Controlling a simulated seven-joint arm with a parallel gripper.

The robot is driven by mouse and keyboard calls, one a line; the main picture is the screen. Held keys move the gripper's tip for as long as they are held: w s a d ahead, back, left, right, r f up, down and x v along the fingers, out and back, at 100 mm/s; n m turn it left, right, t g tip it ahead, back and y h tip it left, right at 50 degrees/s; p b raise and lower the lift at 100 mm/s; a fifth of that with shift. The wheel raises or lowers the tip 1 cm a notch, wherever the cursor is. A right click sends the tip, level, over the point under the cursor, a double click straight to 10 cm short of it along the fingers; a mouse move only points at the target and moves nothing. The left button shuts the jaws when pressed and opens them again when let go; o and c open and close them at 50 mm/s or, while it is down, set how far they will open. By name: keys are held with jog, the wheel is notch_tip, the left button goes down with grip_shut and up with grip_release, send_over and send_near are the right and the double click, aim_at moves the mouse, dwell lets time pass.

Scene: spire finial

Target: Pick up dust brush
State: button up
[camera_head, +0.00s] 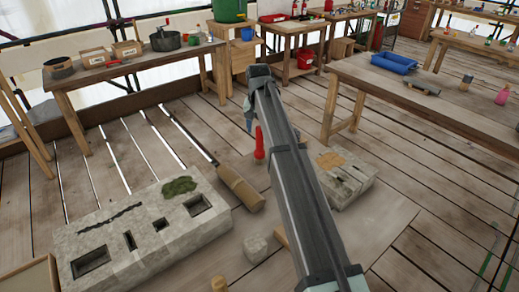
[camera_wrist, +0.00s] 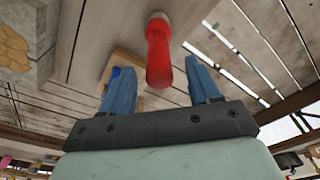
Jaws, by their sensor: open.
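A red upright object (camera_head: 259,145) with a rounded handle stands near the middle of the head view, just below my gripper (camera_head: 249,122). It may be the dust brush, but I cannot be sure. In the wrist view the same red object (camera_wrist: 158,55) has a pale disc at its far end and lies in the gap between the blue fingers of my gripper (camera_wrist: 157,68). The fingers are spread, with space on both sides of it, and do not visibly touch it. My arm hides part of the floor behind it in the head view.
A wooden-headed mallet (camera_head: 241,188) lies left of the red object. A long stone block (camera_head: 150,232) with slots is at lower left. A smaller stone block (camera_head: 345,182) is right of my arm. Worktables (camera_head: 450,105) with tools stand behind and at right.

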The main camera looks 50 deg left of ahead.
aim_at(260, 135)
jog(key=f, duration=0.4)
jog(key=shift+w+a, duration=0.15)
jog(key=shift+w, duration=0.05)
jog(key=shift+c, duration=0.2)
grip_shut()
